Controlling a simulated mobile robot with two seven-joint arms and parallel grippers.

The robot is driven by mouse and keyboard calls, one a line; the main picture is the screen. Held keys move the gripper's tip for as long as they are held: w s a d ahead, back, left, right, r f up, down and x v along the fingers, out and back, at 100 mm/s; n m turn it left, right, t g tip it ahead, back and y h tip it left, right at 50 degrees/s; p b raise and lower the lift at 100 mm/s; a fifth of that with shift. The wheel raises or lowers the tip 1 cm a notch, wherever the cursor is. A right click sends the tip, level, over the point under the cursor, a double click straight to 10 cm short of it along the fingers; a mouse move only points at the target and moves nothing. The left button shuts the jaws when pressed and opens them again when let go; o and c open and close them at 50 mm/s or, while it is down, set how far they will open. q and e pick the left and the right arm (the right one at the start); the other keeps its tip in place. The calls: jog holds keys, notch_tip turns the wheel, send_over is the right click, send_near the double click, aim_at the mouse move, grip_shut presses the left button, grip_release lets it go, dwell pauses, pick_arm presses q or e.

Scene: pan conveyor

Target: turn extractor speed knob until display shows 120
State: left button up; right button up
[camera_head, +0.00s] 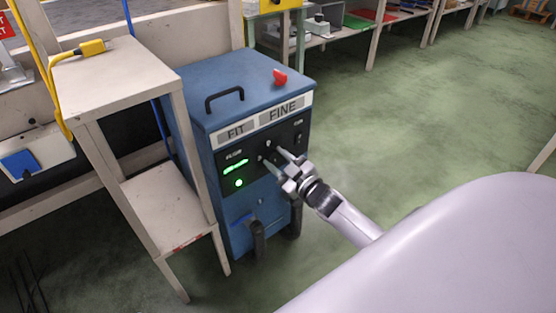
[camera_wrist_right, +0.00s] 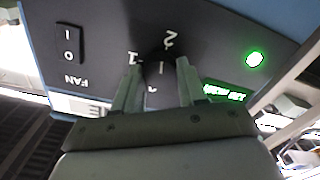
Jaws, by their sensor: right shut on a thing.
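The blue extractor unit (camera_head: 225,200) stands on the floor with a black control panel facing me. My right gripper (camera_head: 271,156) reaches in from the right, fingertips at the panel. In the right wrist view the gripper (camera_wrist_right: 159,66) is shut on the dark round speed knob (camera_wrist_right: 158,72), a finger on either side. White numerals, upside down, ring the knob, and a white line shows on it. The green lit display (camera_head: 236,166) is left of the knob; in the wrist view (camera_wrist_right: 226,92) its digits are too blurred to read. My left gripper is not in view.
A green round light (camera_head: 239,183) glows below the display. A FAN rocker switch (camera_wrist_right: 68,43) shows beside the knob in the wrist view. A beige stand (camera_head: 125,75) with a yellow tool (camera_head: 92,47) is close on the left. The green floor to the right is clear.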

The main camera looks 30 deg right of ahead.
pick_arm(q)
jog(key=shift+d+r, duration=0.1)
pick_arm(e)
jog(key=o, duration=1)
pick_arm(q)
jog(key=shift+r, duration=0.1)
pick_arm(e)
jog(key=shift+o, duration=0.2)
jog(key=shift+s+p, duration=0.35)
jog(key=shift+s, duration=0.3)
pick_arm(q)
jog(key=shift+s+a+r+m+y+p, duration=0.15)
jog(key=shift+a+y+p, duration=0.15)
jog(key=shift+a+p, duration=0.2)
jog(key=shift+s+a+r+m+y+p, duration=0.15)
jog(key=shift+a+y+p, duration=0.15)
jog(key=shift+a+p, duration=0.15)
pick_arm(e)
jog(key=shift+s+d, duration=0.15)
jog(key=shift+s, duration=1.35)
jog(key=shift+s+d, duration=0.1)
jog(key=shift+s, duration=1.35)
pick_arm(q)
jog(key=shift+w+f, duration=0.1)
